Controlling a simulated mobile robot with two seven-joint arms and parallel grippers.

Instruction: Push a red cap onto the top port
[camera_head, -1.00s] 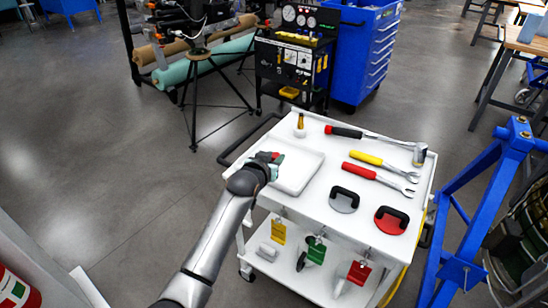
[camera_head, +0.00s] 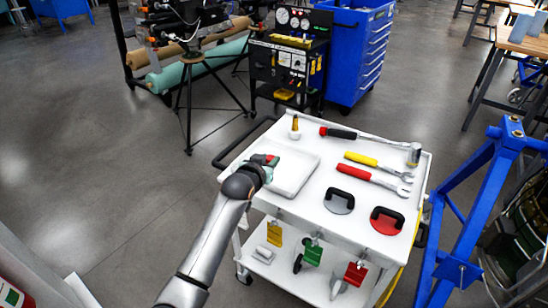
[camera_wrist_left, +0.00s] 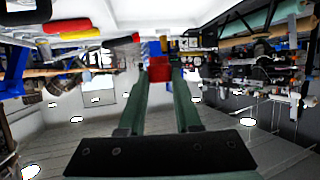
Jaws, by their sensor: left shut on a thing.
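The red cap (camera_wrist_left: 159,70) sits between the green fingertips of my left gripper (camera_wrist_left: 160,76) in the left wrist view. In the head view my left gripper (camera_head: 265,164) is over the left part of the white tray (camera_head: 298,184) on the cart, and the red of the cap (camera_head: 272,160) shows at its tip. The gripper is shut on the cap. I cannot tell in the head view whether the cap touches the tray. I cannot make out the top port in either view. My right gripper is not in view.
The white cart (camera_head: 300,220) also carries a small bottle (camera_head: 295,128), a hammer (camera_head: 370,138), wrenches (camera_head: 372,178) and two handled discs (camera_head: 340,200). A blue frame (camera_head: 490,185) stands close at the right. Open floor (camera_head: 110,160) lies left of the cart.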

